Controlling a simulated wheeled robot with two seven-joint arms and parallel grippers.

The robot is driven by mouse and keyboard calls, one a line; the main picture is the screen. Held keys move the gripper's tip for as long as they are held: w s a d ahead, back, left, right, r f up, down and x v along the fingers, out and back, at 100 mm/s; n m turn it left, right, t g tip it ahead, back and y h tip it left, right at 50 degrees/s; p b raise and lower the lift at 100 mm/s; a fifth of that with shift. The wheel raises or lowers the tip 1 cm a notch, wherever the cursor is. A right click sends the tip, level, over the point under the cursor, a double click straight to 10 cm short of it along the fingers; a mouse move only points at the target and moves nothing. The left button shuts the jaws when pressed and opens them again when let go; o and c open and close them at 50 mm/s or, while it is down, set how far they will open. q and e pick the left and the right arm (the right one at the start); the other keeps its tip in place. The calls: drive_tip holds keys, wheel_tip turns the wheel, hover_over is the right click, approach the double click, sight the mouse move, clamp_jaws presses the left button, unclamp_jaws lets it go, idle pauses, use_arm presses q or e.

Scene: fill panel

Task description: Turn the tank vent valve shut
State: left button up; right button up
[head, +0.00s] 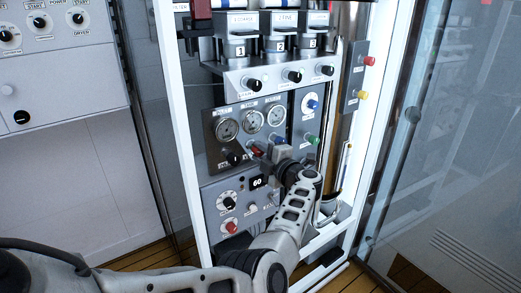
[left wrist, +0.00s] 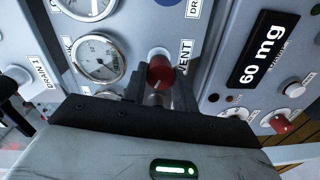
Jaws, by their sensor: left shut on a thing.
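The vent valve has a red knob that shows in the left wrist view (left wrist: 160,71), beside a label reading VENT (left wrist: 185,56). In the head view the red knob (head: 257,151) is small and partly covered by my gripper. My left gripper (head: 263,153) reaches in to the panel front. Its two dark fingers (left wrist: 162,88) stand one on each side of the knob and are shut on it. The exact angle of the knob is hard to tell. My right gripper is not in view.
Round gauges (head: 250,121) sit just above the gripper. Blue (head: 312,104) and green (head: 310,139) knobs are to its right. A glass door (head: 450,150) stands open at right.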

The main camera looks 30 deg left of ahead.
use_arm(q)
drive_tip(key=shift+d+m, duration=0.1)
drive_tip(key=shift+m, duration=0.8)
drive_tip(key=m+p, duration=0.1)
drive_tip(key=m, duration=0.2)
drive_tip(key=shift+m, duration=0.3)
drive_tip(key=m, duration=0.3)
drive_tip(key=shift+w+p, duration=0.1)
drive_tip(key=shift+p, duration=0.2)
drive_tip(key=shift+m+g+y, duration=0.3)
drive_tip(key=shift+m, duration=1.7)
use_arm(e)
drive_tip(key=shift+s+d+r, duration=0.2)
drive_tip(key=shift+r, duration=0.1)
use_arm(q)
drive_tip(key=o, duration=1)
drive_tip(key=shift+r, duration=0.1)
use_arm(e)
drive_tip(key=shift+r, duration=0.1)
use_arm(q)
drive_tip(key=shift+d, duration=0.15)
